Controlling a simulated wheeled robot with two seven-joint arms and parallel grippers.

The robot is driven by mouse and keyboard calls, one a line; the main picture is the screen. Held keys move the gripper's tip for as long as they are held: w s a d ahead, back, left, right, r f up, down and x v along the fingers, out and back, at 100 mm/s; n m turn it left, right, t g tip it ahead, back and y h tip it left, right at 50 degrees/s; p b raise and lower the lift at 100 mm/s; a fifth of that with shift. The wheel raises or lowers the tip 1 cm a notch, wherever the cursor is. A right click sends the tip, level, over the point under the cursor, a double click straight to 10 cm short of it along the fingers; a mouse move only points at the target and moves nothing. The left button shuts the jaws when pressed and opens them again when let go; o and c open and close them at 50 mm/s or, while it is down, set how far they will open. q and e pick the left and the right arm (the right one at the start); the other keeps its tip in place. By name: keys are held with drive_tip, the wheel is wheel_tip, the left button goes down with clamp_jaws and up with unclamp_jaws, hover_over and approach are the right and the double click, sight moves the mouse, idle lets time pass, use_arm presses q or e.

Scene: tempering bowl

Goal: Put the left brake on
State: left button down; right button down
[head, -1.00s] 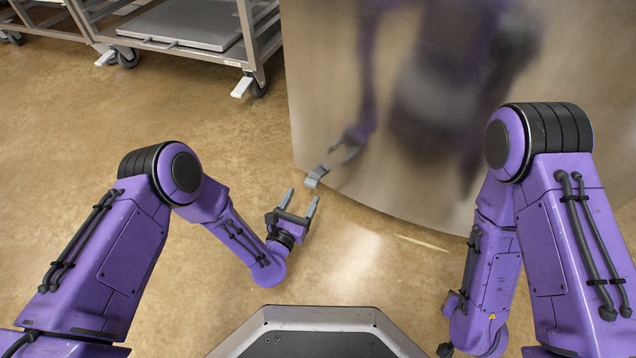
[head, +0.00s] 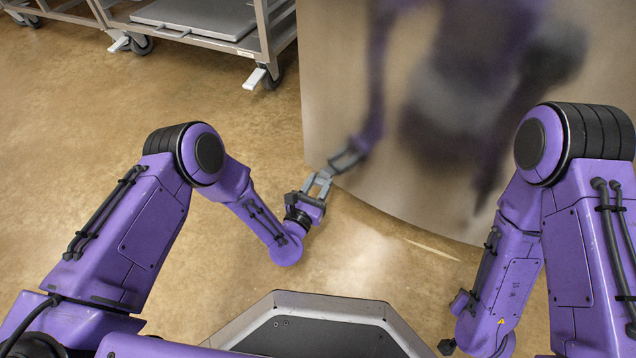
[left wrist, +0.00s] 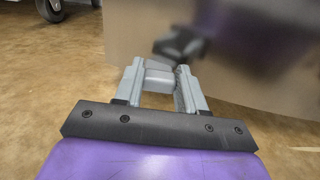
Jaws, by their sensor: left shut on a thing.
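The left brake is a small grey pedal (left wrist: 158,79) low at the foot of the big metal bowl (head: 400,150). In the left wrist view it sits between the two grey fingers of my left gripper (left wrist: 158,85). In the head view my left gripper (head: 319,182) is at the bowl's lower left edge, shut on the pedal, and its fingers hide most of it. How far the pedal is tilted cannot be told.
A metal rack (head: 215,28) on casters stands at the back left, with pale brake tabs of its own by the wheels. The bowl's shiny wall mirrors my arms. The brown floor (head: 130,110) between rack and bowl is clear.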

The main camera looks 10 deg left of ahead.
use_arm(q)
drive_tip(key=f, duration=0.4)
drive_tip(key=shift+w+d+f, duration=0.15)
drive_tip(key=shift+w+f, duration=0.1)
drive_tip(key=shift+f, duration=0.15)
use_arm(e)
drive_tip(key=shift+w, duration=0.1)
use_arm(q)
drive_tip(key=c, duration=0.6)
unclamp_jaws()
drive_tip(key=shift+c, duration=0.2)
use_arm(e)
drive_tip(key=shift+f, duration=0.1)
